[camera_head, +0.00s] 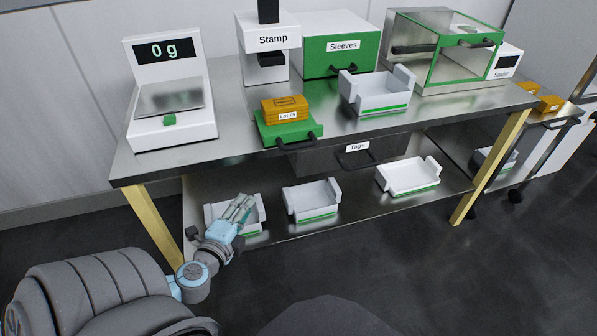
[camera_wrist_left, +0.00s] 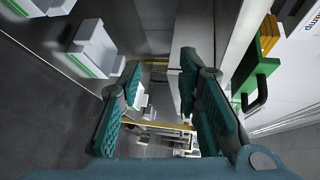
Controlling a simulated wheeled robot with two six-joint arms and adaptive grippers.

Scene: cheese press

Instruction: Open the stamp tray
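The green stamp tray (camera_head: 275,130) with a black handle (camera_head: 300,140) lies at the table's front edge, in front of the white Stamp machine (camera_head: 272,40). A yellow-orange block (camera_head: 284,104) labelled as a lot sits on it. In the left wrist view the green tray (camera_wrist_left: 246,72) and its handle (camera_wrist_left: 260,96) are at the right, beside the fingers. My left gripper (camera_head: 244,205) is below and left of the tray, in front of the lower shelf. Its fingers (camera_wrist_left: 160,75) are apart with nothing between them. My right gripper is not in view.
A scale (camera_head: 168,100) reading 0 g stands at left. A Sleeves box (camera_head: 342,52), a white tray (camera_head: 378,94) and a green-framed clear case (camera_head: 445,50) stand at right. A Tags drawer (camera_head: 330,160) hangs under the tabletop. White trays (camera_head: 312,200) stand on the lower shelf.

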